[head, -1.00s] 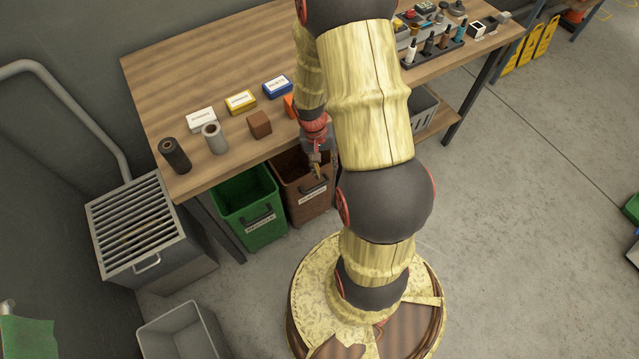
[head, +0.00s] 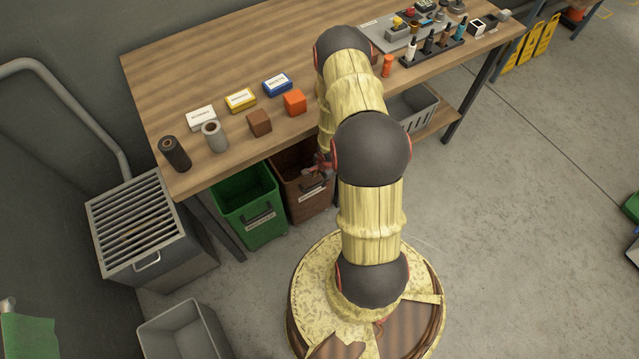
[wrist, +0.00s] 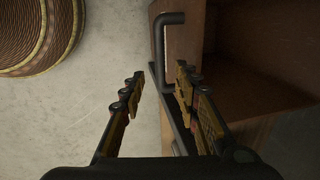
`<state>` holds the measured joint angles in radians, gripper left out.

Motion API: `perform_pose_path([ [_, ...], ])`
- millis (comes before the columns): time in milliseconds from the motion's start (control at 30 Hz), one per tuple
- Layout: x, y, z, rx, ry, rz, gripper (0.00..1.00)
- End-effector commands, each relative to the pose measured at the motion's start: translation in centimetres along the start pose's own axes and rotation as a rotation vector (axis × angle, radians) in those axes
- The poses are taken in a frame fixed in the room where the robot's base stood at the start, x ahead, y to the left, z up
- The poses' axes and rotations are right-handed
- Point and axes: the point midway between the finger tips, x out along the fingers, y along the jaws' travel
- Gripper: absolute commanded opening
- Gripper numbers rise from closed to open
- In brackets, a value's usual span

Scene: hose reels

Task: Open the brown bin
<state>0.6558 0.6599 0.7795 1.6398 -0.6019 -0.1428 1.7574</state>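The brown bin (head: 311,205) stands under the front edge of the workbench, beside the green bin, with its inside partly visible from above. In the wrist view its brown wall (wrist: 184,45) is on the right, with a black bar handle (wrist: 160,42) on its outer side. My gripper (wrist: 160,78) is open and empty, its two fingers apart. The right finger overlaps the bin's edge and the left finger is over the floor. I cannot tell whether the right finger touches the bin. In the head view my gripper (head: 318,168) is at the bin's top, its fingertips hard to make out.
The green bin (head: 254,222) stands just left. The workbench (head: 190,75) overhangs both bins and carries boxes, blocks and rolls. A grey basket (head: 412,110) sits on the lower shelf at right. A slatted metal box (head: 170,262) and an open grey container (head: 185,335) stand left.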

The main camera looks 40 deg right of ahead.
Motion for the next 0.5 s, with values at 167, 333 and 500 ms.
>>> perform_pose_path([
  [167,3.3,0.1,0.0,-0.002,0.0,0.001,0.32],
  [333,5.2,0.1,0.0,-0.002,0.0,0.001,0.32],
  [500,5.8,0.0,0.0,-0.002,0.001,0.0,0.32],
])
